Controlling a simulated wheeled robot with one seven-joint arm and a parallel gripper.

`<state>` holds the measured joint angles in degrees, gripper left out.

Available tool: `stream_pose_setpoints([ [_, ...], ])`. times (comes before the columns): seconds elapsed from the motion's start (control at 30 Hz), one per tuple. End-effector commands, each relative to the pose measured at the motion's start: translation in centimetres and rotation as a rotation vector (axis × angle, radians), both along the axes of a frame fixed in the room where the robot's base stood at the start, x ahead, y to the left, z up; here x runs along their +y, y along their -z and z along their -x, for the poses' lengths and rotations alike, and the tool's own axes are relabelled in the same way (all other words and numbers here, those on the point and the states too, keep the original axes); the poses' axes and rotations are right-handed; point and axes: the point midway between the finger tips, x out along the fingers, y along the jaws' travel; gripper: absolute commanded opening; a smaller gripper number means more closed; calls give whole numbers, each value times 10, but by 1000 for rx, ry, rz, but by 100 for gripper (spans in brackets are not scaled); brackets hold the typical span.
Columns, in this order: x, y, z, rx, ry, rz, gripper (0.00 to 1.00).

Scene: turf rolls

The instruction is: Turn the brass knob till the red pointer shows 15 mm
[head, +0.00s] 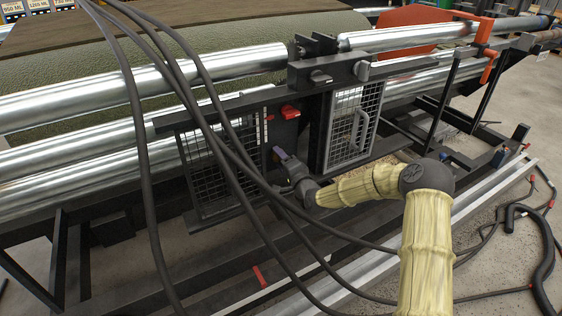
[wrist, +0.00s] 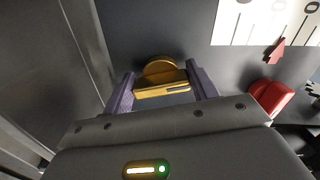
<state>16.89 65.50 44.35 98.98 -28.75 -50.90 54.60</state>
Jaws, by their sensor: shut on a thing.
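The brass knob (wrist: 160,72) is at the middle of the wrist view, on a dark panel. My gripper (wrist: 162,86) has its two purple fingers on either side of the knob's bar, shut on it. The red pointer (wrist: 275,49) is at the upper right of the wrist view, at the edge of a white scale plate (wrist: 240,25) with black marks. The numerals are cut off at the frame's top, so the reading cannot be told. In the head view my gripper (head: 279,157) is at the dark panel between two mesh guards; the knob is hidden there.
A red part (wrist: 272,98) sits right of the knob in the wrist view, close to my right finger. Mesh guards (head: 208,172) and (head: 352,125) flank the panel. Black cables (head: 140,150) hang across the head view. Steel rollers (head: 90,92) run above.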

Motion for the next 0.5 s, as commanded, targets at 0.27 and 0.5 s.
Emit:
stream_pose_setpoints([
  [0.27, -1, 1, 0, 2, 1, 2, 80],
  [0.5, -1, 1, 1, 1, 0, 2, 80],
])
